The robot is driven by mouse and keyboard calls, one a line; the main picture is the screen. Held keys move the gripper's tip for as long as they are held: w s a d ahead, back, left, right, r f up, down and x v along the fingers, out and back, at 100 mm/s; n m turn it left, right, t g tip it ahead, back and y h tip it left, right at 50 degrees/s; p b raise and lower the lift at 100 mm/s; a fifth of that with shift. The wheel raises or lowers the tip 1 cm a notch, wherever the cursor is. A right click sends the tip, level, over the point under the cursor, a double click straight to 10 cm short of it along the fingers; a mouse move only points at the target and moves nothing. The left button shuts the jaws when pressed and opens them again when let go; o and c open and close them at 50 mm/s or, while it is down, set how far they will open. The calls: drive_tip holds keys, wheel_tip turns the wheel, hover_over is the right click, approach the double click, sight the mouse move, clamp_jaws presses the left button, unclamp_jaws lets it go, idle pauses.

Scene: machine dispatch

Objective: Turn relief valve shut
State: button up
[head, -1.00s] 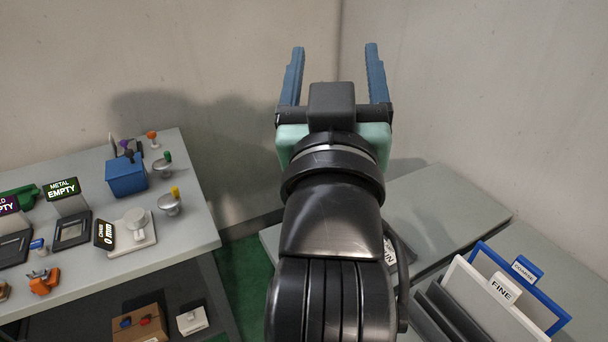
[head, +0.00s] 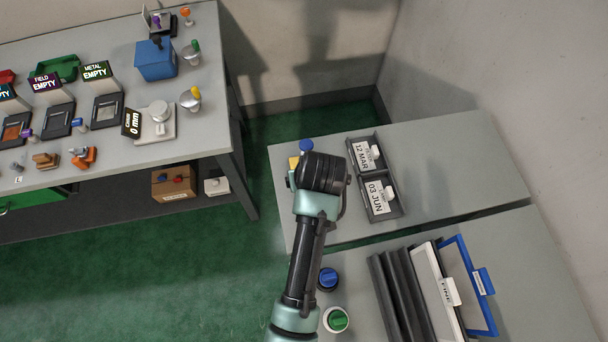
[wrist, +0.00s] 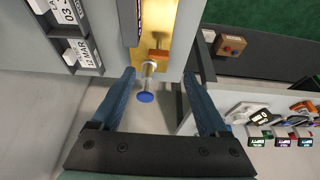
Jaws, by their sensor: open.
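My gripper (wrist: 159,73) is open, its two blue fingers spread apart in the wrist view. Between the fingers, in that picture, is a round blue knob (wrist: 145,97) on a pale stem, with a red-orange piece (wrist: 158,54) behind it on a gold block (wrist: 160,22). I cannot tell for sure whether this is the relief valve. The fingers do not appear to touch it. In the head view the blue knob (head: 306,145) shows just past my wrist, with a bit of yellow block (head: 293,162) beside it. My wrist hides the fingers there.
Two date-card holders (head: 374,180) stand right of my wrist on the grey bench (head: 470,165). A blue knob (head: 328,279) and a green knob (head: 337,319) are nearer. Upright panels (head: 425,290) stand at right. The left table (head: 215,110) holds several devices. Green floor (head: 150,260) lies between.

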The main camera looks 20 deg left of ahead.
drive_tip(key=x, duration=0.8)
drive_tip(key=shift+w+f+p, duration=0.15)
drive_tip(key=shift+w+p, duration=0.05)
drive_tip(key=shift+p, duration=0.1)
clamp_jaws()
